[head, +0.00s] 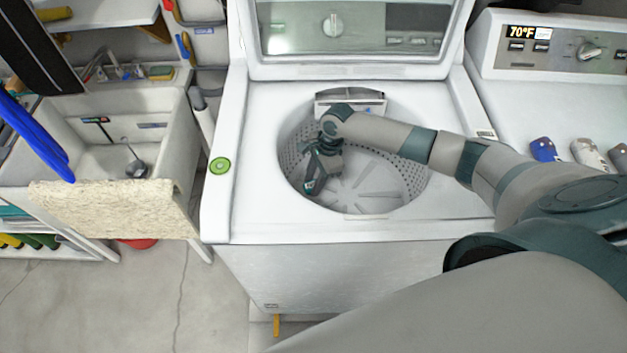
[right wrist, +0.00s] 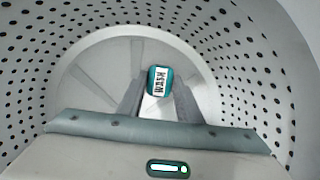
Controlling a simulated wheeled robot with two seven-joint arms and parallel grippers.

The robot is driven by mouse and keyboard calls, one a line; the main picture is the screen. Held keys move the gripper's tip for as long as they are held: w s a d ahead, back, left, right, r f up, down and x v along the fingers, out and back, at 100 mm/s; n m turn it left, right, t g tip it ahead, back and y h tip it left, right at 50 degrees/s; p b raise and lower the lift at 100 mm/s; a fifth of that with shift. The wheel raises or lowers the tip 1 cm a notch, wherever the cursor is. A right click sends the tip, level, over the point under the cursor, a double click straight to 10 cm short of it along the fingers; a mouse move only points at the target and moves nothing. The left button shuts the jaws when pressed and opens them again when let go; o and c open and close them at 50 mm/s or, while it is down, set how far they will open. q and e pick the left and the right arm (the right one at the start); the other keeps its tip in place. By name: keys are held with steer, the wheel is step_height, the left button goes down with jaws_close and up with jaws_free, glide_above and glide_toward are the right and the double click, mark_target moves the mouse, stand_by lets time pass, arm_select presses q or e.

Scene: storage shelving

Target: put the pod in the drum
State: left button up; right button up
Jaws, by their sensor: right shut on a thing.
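The pod (right wrist: 159,82) is teal with a white label reading "WASH". It sits between the fingers of my right gripper (right wrist: 158,105), which is shut on it. In the head view my right gripper (head: 312,180) points down inside the open drum (head: 385,190) of the white top-load washer, toward the drum's left side. The pod is small there and largely hidden by the fingers. In the right wrist view the perforated drum wall (right wrist: 235,60) surrounds the gripper, and the drum floor lies beyond the pod. My left gripper is not in view.
The washer's lid (head: 350,35) stands open behind the drum. A second appliance (head: 555,95) at right holds several small items, one a blue one (head: 543,150). A utility sink (head: 85,150) with a beige cloth (head: 115,208) over its front stands left. My right arm crosses the washer's right rim.

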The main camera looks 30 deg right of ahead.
steer(key=shift+f, duration=0.55)
steer(key=o, duration=1)
steer(key=shift+r, duration=0.5)
steer(key=b+v, duration=0.2)
steer(key=v, duration=1)
steer(key=shift+r, duration=0.15)
